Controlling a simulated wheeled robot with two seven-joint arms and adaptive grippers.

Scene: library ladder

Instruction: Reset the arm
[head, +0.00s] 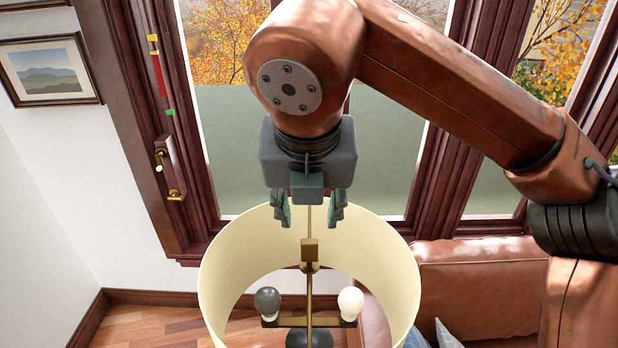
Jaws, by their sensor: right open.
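My right arm comes in from the right, and my right gripper (308,222) points down over the open top of a cream lampshade (398,270). Its two fingers are spread apart, with the lamp's thin brass rod (309,284) showing between and below them. I see nothing held in the fingers. I cannot tell whether the fingertips are above the shade's rim or inside it. Inside the shade, a dark grey bulb (267,302) stands on the left and a white bulb (350,302) on the right of a brass crossbar. My left gripper is not in view.
Dark wood window frames (178,190) stand behind the lamp, with brass fittings (174,196) on the left one. A brown leather sofa (475,275) is at the right. A framed landscape picture (50,72) hangs at the left. Wooden floor (150,327) shows at the lower left.

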